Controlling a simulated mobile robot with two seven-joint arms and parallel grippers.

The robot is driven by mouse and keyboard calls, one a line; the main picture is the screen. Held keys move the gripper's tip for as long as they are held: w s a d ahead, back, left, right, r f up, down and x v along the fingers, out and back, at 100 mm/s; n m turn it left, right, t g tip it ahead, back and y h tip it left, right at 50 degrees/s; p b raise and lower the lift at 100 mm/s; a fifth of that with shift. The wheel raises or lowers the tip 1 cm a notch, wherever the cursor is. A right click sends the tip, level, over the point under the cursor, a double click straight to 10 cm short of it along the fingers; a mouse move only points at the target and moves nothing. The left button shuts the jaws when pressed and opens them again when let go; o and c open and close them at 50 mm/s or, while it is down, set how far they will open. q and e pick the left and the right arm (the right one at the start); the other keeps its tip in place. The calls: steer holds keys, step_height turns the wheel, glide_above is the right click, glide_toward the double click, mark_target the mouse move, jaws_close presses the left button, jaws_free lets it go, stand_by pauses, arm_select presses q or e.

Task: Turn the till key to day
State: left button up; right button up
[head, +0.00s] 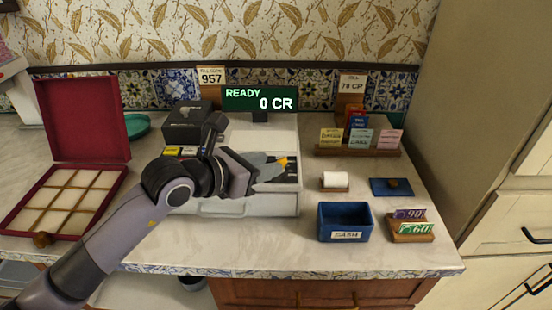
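The till (262,204) is a white and grey unit on the counter, with a dark panel on its top right. Its green display (260,100) reads "READY 0 CR". My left gripper (280,165) is low over the till's top, close to the dark panel, with an orange-yellow spot by its tip. Whether its fingers are open or shut, or touch anything, I cannot tell. I cannot make out the till key or its position; my arm and gripper cover part of the till. My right gripper is not in view.
An open red box (75,200) with compartments stands left. A dark box (188,122) stands behind my arm. Right of the till are a blue bin (346,221) labelled "CASH", a paper roll (335,180), a blue lidlike piece (391,188) and a card rack (357,151). The front counter is clear.

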arm_select(q)
steer(key=shift+x, duration=2.05)
steer(key=shift+c, duration=0.3)
jaws_close()
